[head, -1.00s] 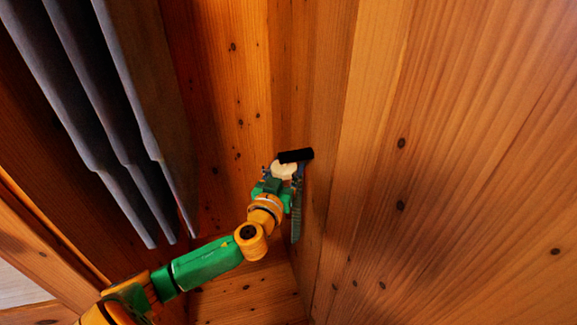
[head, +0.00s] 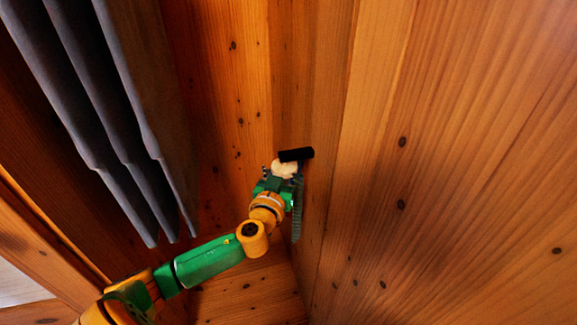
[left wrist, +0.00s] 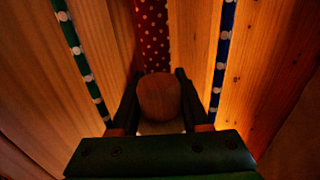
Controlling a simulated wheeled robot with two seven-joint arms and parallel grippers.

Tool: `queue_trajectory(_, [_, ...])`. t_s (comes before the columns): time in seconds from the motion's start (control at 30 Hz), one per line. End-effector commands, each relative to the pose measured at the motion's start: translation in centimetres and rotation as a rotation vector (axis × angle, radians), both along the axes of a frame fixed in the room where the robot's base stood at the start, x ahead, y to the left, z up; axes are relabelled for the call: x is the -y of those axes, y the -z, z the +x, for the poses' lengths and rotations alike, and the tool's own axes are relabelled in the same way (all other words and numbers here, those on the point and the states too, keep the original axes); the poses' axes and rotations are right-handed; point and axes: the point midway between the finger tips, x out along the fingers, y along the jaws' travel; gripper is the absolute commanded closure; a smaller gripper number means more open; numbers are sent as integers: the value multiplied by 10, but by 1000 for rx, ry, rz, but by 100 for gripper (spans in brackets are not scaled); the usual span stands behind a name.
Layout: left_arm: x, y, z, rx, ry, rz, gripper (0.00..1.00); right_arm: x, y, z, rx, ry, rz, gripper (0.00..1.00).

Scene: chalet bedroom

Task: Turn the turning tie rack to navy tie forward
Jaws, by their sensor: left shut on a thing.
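The turning tie rack hangs by the corner of the wood-panelled walls, with a black cylindrical part (head: 296,154) and a pale round wooden part (head: 285,169) below it. My left gripper (head: 282,178) is at the rack from below. In the left wrist view its fingers are shut on a rounded wooden knob (left wrist: 159,98). Around it hang a green tie with pale dots (left wrist: 80,55) at left, a red dotted tie (left wrist: 153,32) beyond the knob, and a blue dotted tie (left wrist: 224,50) at right. In the head view a greenish tie (head: 298,210) hangs right of the gripper. My right gripper is not in view.
Grey curtain-like folds (head: 110,120) hang at the left of the head view. A plank wall (head: 450,170) fills the right side, close to the rack. The space between the curtain and my left gripper looks clear.

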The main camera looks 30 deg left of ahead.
Motion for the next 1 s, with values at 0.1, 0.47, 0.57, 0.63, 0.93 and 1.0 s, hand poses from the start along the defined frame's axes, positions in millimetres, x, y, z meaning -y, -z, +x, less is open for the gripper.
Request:
queue_trajectory(0.1, [1,3,0,-6,1,-2,100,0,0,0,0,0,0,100])
queue_trajectory(0.47, [1,4,-1,-9,2,-2,100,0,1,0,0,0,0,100])
queue_trajectory(0.57, [1,4,-1,-9,2,-2,100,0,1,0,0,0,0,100])
queue_trajectory(0.63, [1,5,-1,-10,2,-3,100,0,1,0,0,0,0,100])
queue_trajectory(0.93, [1,5,-1,-11,3,-4,100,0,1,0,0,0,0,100])
queue_trajectory(1.0, [1,5,-1,-12,3,-3,41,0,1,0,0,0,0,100])
